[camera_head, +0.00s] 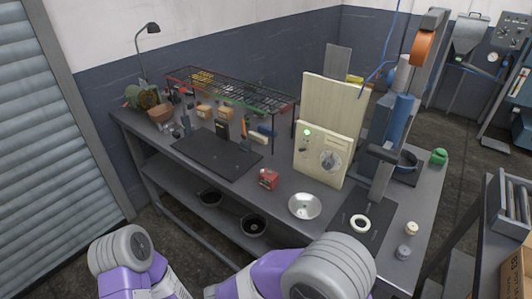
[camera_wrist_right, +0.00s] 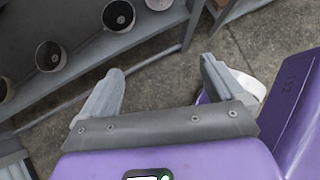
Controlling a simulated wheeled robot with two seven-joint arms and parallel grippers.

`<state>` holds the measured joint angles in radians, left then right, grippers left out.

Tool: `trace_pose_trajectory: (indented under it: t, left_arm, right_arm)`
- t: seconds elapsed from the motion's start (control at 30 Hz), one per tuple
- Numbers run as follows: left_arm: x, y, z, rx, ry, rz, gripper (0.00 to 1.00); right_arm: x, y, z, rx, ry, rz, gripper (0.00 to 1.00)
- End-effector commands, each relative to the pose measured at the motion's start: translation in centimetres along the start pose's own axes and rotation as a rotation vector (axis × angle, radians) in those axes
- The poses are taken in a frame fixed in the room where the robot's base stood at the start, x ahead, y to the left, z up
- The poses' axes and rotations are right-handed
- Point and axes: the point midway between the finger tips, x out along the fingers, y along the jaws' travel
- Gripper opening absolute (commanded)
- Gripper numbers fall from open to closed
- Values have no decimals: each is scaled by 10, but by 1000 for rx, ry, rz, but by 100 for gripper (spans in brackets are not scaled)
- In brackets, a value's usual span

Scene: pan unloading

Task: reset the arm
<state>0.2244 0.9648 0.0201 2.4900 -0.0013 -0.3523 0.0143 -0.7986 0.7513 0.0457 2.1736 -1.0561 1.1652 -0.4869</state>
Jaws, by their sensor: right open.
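My right gripper (camera_wrist_right: 162,66) is open and empty in the right wrist view. Its two grey fingers stand apart above the concrete floor, beside the lower shelf. In the head view, the purple and grey links of both my arms are low in the picture, in front of the workbench (camera_head: 290,178). Neither gripper shows there. A shiny round metal dish (camera_head: 305,206) lies on the bench top, apart from my arms.
Dark pans stand on the lower shelf, one (camera_head: 253,225) near the middle; another shows in the wrist view (camera_wrist_right: 50,56). Floor is free at left.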

Motion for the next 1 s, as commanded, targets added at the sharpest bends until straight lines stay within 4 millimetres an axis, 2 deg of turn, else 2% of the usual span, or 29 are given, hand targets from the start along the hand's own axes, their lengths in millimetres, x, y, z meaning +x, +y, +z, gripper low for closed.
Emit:
trace_pose_trajectory:
  t: [0.03, 0.2, 0.3, 0.43, 0.57, 0.7, 0.83, 1.0]
  left_arm:
    - [0, 0, 0, 0, -1, 0, 100]
    - [0, 0, 0, -1, 0, 0, 100]
    - [0, 0, 0, -1, 0, 0, 100]
    - [0, 0, 0, -1, 0, 0, 100]
    - [0, 0, 0, -1, -1, 0, 100]
    - [0, 0, 0, -1, -1, 0, 100]
    - [0, 0, 0, -1, -1, 0, 100]
    - [0, 0, 0, -1, -1, 0, 100]
  right_arm:
    - [18, -12, -11, 46, 79, -65, 96]
    - [63, -56, -66, 333, 412, -327, 96]
    - [77, -76, -101, 612, 616, -513, 96]
    - [90, -82, -132, 1047, 809, -737, 96]
    - [113, -78, -141, 1516, 891, -918, 96]
    - [144, -79, -135, 1933, 870, -1024, 96]
    - [164, -85, -127, 2159, 821, -1058, 96]
    - [171, -87, -125, 2224, 802, -1062, 96]
